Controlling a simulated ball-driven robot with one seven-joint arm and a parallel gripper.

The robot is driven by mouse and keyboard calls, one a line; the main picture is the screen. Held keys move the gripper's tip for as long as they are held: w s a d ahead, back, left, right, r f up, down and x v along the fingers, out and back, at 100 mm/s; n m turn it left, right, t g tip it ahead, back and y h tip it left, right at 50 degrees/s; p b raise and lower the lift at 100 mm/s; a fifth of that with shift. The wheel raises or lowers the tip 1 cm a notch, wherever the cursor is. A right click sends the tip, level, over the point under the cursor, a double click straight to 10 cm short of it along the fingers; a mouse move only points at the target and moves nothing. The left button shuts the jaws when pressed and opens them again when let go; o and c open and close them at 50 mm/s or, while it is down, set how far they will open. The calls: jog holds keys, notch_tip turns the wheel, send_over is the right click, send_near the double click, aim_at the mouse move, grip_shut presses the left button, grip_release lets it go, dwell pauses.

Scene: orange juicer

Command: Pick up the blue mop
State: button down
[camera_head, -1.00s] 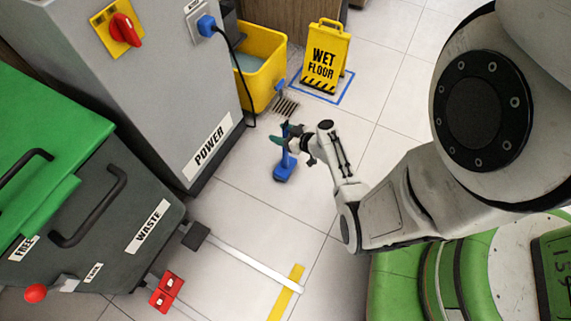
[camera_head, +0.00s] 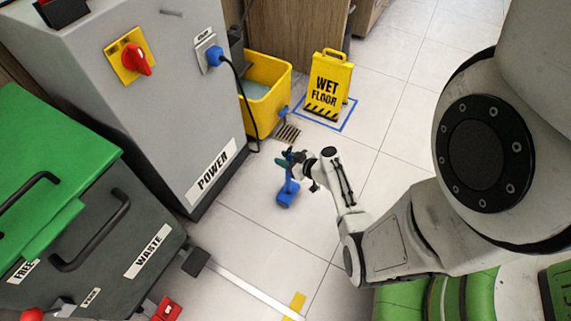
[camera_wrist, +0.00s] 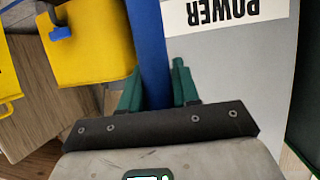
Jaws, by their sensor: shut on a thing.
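The blue mop (camera_head: 287,193) shows in the head view near the middle, just right of the grey power cabinet. Its blue handle (camera_wrist: 149,50) runs up the wrist view between the green fingers. My gripper (camera_head: 291,160) is shut on the handle, with a green finger on each side of it in the wrist view (camera_wrist: 158,88). In the head view the mop's lower end is at or near the floor; I cannot tell whether it touches. The fingers hide part of the handle.
The grey power cabinet (camera_head: 150,110) stands left of the mop. A yellow bucket (camera_head: 268,100) and a wet floor sign (camera_head: 328,84) are behind it. A floor drain (camera_head: 287,134) lies between. A green-lidded waste bin (camera_head: 60,215) is at left. Open tiles lie behind my arm.

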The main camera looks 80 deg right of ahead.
aim_at(291, 148)
jog(key=s+r+p, duration=0.1)
jog(key=r, duration=0.2)
jog(key=s+a+r+p, duration=0.1)
jog(key=s+r+p, duration=0.1)
jog(key=r, duration=0.1)
jog(key=s+r+p, duration=0.1)
jog(key=s+r, duration=0.1)
jog(key=r, duration=0.1)
jog(key=shift+a, duration=0.3)
jog(key=p+v, duration=0.1)
jog(key=v, duration=0.8)
jog(key=shift+s+d+p, duration=0.25)
jog(key=shift+s+p, duration=0.05)
jog(key=shift+p, duration=0.1)
